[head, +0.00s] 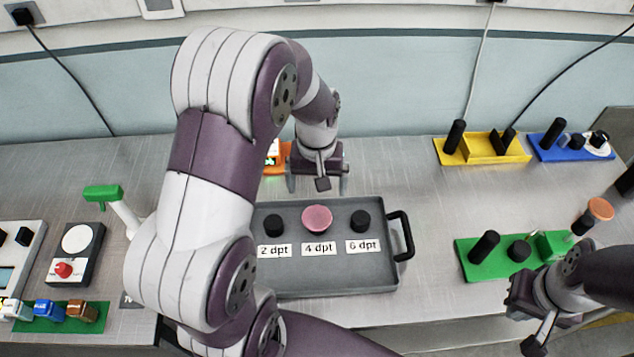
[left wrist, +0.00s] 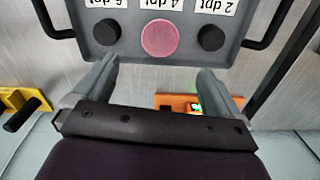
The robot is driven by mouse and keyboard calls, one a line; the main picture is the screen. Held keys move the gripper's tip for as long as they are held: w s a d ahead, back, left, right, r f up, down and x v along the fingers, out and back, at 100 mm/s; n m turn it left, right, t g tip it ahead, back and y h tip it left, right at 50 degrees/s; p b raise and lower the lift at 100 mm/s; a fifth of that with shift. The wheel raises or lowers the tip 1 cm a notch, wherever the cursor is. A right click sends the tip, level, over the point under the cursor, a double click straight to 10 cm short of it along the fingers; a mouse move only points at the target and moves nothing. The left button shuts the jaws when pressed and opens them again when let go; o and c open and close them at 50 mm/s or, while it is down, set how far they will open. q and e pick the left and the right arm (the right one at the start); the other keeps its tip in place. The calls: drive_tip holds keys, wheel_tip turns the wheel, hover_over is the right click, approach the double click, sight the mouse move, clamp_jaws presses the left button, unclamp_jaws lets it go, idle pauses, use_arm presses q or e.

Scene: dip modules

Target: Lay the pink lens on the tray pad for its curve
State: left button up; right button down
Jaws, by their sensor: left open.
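The pink lens (head: 317,218) sits on the middle pad of the dark grey tray (head: 330,284), behind the "4 dpt" label (head: 319,249). Black round pads stand at "2 dpt" (head: 274,224) and "6 dpt" (head: 361,221); both look bare. The lens also shows in the left wrist view (left wrist: 160,38), beyond the fingertips. My left gripper (head: 318,184) is open and empty, just behind the tray's back edge, apart from the lens. Its two fingers show spread in the left wrist view (left wrist: 158,75). My right gripper (head: 528,318) is at the lower right, partly cut off; its jaws are unclear.
An orange device (head: 274,158) with a lit display stands behind the tray, partly hidden by my left arm. A green fixture (head: 497,262) stands right of the tray, beyond its handle (head: 404,236). Yellow (head: 482,147) and blue (head: 570,142) fixtures stand at the back right.

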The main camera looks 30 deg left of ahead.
use_arm(q)
drive_tip(key=s+d+r+m+t, duration=0.1)
drive_tip(key=s+d+r+m, duration=0.1)
drive_tip(key=s+d+m, duration=0.3)
drive_tip(key=s, duration=0.3)
drive_tip(key=shift+s+r, duration=0.25)
drive_tip(key=shift+s, duration=0.1)
drive_tip(key=shift+d, duration=0.15)
idle(0.4)
